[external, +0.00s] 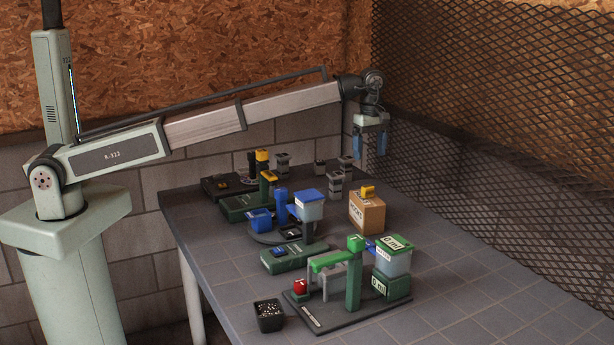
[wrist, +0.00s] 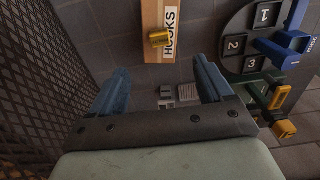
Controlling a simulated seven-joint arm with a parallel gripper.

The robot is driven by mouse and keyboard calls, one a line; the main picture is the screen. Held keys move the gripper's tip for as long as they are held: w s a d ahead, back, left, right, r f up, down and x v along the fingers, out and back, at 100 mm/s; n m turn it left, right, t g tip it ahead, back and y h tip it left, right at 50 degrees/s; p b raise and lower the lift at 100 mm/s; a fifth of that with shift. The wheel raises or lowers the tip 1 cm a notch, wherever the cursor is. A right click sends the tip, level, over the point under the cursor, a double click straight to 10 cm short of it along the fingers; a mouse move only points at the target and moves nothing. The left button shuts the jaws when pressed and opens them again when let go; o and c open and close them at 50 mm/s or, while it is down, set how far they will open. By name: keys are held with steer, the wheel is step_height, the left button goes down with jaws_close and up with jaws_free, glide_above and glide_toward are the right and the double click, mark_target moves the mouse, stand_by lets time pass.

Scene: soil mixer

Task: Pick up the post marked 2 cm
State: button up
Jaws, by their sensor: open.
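My gripper (external: 368,150) hangs pointing down with its two blue fingers apart and nothing between them, high above the far right part of the table. In the wrist view my gripper (wrist: 160,78) is open too. Several small grey blocks stand on the table below it, including a left block (external: 320,168), a right block (external: 345,163) and a nearer, taller one (external: 335,184). The wrist view shows small grey pieces (wrist: 188,92) between and beyond the fingers. I cannot read any 2 cm mark, so I cannot tell which is that post.
A brown HOOKS box (external: 366,213) with a yellow piece (external: 368,191) on top stands nearer. A blue device on a round base (external: 265,238), a green-topped device (external: 355,275) and a black cup (external: 268,316) crowd the table. A mesh fence (external: 500,120) runs along the right.

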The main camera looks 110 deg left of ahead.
steer(key=shift+o, duration=0.3)
steer(key=s+a+n, duration=0.2)
steer(key=s+a, duration=0.6)
steer(key=a, duration=0.5)
steer(key=n, duration=0.3)
glide_above(280, 153)
step_height(280, 153, down, 5)
steer(key=f+m, duration=0.1)
steer(key=f, duration=0.1)
steer(key=f+m, duration=0.2)
steer(key=f, duration=0.1)
steer(key=f+m, duration=0.1)
steer(key=f, duration=0.2)
steer(key=shift+w+d, duration=0.1)
steer(key=shift+d, duration=0.2)
steer(key=shift+a+f, duration=0.2)
steer(key=shift+f, duration=3)
steer(key=c, duration=1.1)
